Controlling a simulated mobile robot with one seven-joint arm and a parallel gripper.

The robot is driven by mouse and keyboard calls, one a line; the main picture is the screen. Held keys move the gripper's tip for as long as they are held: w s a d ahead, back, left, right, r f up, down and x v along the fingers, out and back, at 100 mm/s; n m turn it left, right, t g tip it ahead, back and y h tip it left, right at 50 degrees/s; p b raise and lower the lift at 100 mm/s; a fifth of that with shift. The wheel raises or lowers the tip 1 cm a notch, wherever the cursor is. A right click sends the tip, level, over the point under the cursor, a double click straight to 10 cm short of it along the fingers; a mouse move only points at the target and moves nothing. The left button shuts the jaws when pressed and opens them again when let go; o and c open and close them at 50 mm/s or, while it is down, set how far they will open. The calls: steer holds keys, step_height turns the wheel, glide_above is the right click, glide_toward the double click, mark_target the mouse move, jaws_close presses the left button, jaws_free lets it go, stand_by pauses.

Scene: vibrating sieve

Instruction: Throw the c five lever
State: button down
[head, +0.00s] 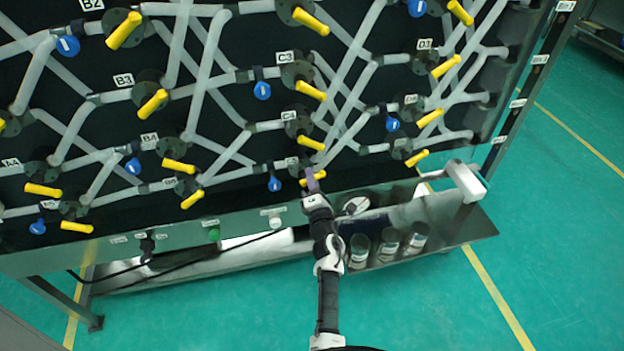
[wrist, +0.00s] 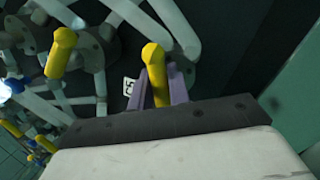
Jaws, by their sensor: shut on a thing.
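The C5 lever is a yellow handle (wrist: 154,66) beside the white C5 label (wrist: 128,87) in the wrist view. In the head view its yellow end (head: 319,175) shows at the lower middle of the black panel. My gripper (head: 310,178) has purple fingers, one on each side of the lever. In the wrist view the fingers (wrist: 160,88) are shut on the handle, whose rounded tip sticks out past them. The lever's base is partly hidden behind my gripper.
Another yellow lever (wrist: 60,55) stands just left in the wrist view. The C4 lever (head: 310,142) is above in the head view, and a blue valve handle (head: 274,184) hangs to the left. A metal shelf (head: 455,225) with several jars juts out below.

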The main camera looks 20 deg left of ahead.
steer(key=m, duration=0.2)
steer(key=m+h, duration=0.1)
steer(key=m, duration=0.1)
steer(key=f+m, duration=0.1)
steer(key=m, duration=0.1)
steer(key=shift+s+a+m+t+h, duration=0.15)
steer(key=shift+a+m+t+h, duration=0.15)
steer(key=shift+h, duration=0.1)
steer(key=m, duration=0.1)
steer(key=m+h, duration=0.1)
steer(key=m, duration=0.2)
steer(key=shift+f+m+b, duration=0.25)
steer(key=shift+m+b, duration=0.05)
steer(key=shift+b, duration=0.1)
steer(key=shift+s+a+f+m+h, duration=0.1)
steer(key=shift+m+h, duration=0.1)
steer(key=shift+m, duration=0.4)
steer(key=shift+a+m+h, duration=0.1)
steer(key=shift+m+h, duration=0.1)
steer(key=shift+m, duration=0.4)
steer(key=c, duration=1.4)
jaws_free()
steer(key=shift+o, duration=0.2)
steer(key=shift+d, duration=0.2)
